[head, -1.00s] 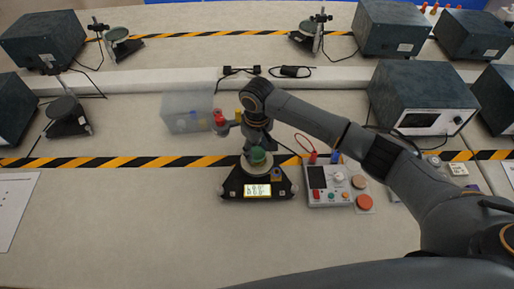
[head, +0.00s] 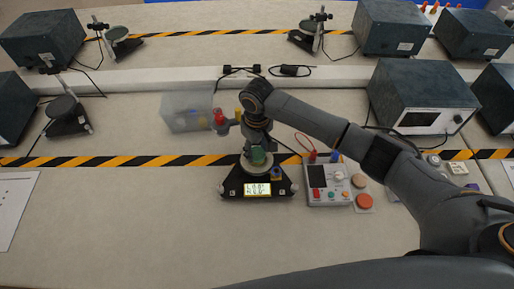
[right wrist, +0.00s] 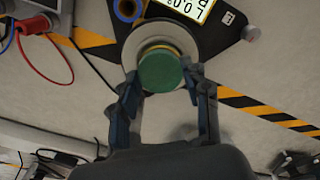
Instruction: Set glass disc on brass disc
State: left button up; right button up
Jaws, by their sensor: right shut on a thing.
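The green glass disc (right wrist: 161,72) is between the fingers of my right gripper (right wrist: 160,92) in the right wrist view. A thin yellow edge of the brass disc (right wrist: 160,46) shows just beyond the green one, over the round pale pan (right wrist: 131,50) of the scale. The green disc covers most of the brass one, and I cannot tell whether they touch. In the head view my right gripper (head: 257,146) is shut on the green disc (head: 257,158) above the scale (head: 240,188), whose display is lit. My left gripper is not in view.
A grey control box (head: 322,194) with cables stands right of the scale, with an orange disc (head: 364,202) and a tan disc (head: 358,181) beside it. A clear box (head: 188,122) stands behind left.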

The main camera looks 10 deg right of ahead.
jog(key=shift+f, duration=0.2)
jog(key=o, duration=1.3)
jog(key=shift+c, duration=0.2)
jog(key=shift+r, duration=0.15)
notch_tip(320, 180, up, 7)
jog(key=p, duration=0.8)
